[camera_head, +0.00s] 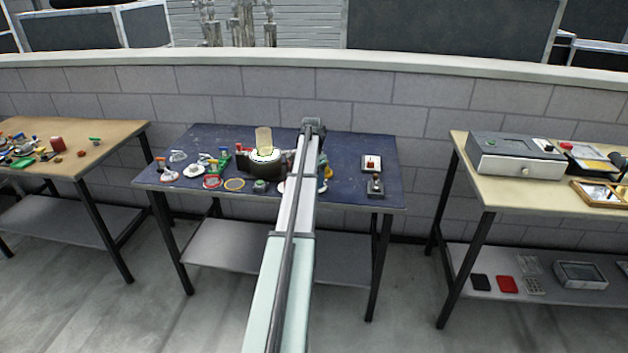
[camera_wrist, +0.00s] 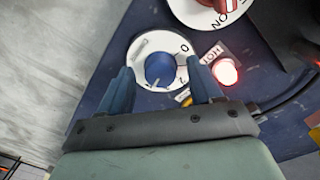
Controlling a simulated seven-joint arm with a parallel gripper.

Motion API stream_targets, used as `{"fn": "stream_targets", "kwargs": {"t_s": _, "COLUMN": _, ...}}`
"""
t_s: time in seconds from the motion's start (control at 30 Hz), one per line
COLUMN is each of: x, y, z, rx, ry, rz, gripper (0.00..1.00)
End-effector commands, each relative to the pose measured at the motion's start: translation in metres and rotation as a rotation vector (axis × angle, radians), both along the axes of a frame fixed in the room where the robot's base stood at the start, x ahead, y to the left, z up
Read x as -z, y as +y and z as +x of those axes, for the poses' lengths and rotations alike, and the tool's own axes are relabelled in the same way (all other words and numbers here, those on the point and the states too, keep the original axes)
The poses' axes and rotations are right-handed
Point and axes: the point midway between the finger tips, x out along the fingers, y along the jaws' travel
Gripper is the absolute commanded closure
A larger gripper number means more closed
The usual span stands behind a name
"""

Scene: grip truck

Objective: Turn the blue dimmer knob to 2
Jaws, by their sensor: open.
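The blue dimmer knob (camera_wrist: 160,69) sits on a round white dial plate (camera_wrist: 148,47) in the wrist view. The plate shows a 0 at its upper right and a 2 at its lower right. My gripper (camera_wrist: 158,82) is open, with one dark blue finger to the left of the knob and one to the right. Whether the fingers touch the knob cannot be told. In the head view my arm hides the knob, and a sliver of white plate (camera_head: 282,187) shows beside the arm.
In the wrist view, a lit red lamp (camera_wrist: 225,71) beside a HOT label (camera_wrist: 211,54) is right of the dial. A red switch on a white ON plate (camera_wrist: 205,18) is above.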

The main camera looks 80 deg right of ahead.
Motion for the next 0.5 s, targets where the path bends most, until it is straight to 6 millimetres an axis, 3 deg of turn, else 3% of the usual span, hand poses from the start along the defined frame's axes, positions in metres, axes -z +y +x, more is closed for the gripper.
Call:
{"fn": "stream_targets", "kwargs": {"t_s": 0.37, "x": 0.0058, "y": 0.0001, "z": -0.0003, "rx": 0.000, "ry": 0.000, "rz": 0.000, "gripper": 0.36}}
{"fn": "stream_targets", "kwargs": {"t_s": 0.5, "x": 0.0057, "y": 0.0001, "z": -0.0003, "rx": 0.000, "ry": 0.000, "rz": 0.000, "gripper": 0.46}}
